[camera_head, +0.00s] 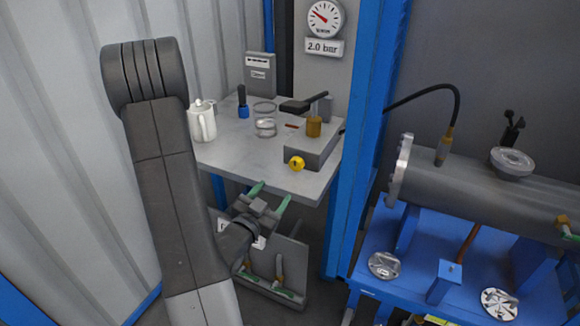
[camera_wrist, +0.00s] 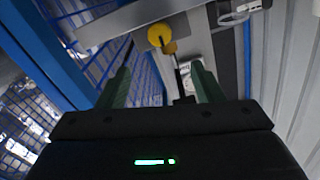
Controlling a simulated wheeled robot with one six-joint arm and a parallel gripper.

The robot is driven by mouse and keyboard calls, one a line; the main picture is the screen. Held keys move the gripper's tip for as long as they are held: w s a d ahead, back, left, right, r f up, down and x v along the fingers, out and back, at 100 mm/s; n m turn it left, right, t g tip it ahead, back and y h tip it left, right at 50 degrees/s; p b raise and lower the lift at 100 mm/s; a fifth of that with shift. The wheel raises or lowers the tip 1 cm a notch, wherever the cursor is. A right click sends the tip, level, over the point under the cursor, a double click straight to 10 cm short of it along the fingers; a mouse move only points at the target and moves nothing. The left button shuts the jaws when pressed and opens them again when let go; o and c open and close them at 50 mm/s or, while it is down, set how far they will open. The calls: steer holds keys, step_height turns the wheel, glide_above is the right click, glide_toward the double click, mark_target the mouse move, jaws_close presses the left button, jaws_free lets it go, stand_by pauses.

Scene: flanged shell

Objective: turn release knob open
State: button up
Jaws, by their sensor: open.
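A round yellow knob (camera_head: 296,163) with a small dark mark sits on the front face of a grey block (camera_head: 318,150) at the table's near right edge. In the wrist view, the yellow knob (camera_wrist: 159,35) lies ahead, roughly between and beyond the green fingertips. My gripper (camera_head: 271,193) is open and empty, its green fingers pointing up toward the table edge. It is below and left of the knob, apart from it. In the wrist view, my gripper (camera_wrist: 160,70) shows a clear gap between its fingers.
The grey table (camera_head: 240,155) bears a white jug (camera_head: 202,122), a glass jar (camera_head: 265,120) and a blue-based tool (camera_head: 243,108). A blue post (camera_head: 362,130) stands right of the table. A gauge (camera_head: 323,19) hangs above a 2.0 bar sign. A flanged shell (camera_head: 460,190) lies on a blue stand.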

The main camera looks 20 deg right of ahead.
mark_target(296, 165)
steer(key=p+x, duration=0.2)
steer(key=x, duration=1)
steer(key=shift+w+d, duration=0.15)
steer(key=shift+d, duration=0.05)
steer(key=c, duration=1)
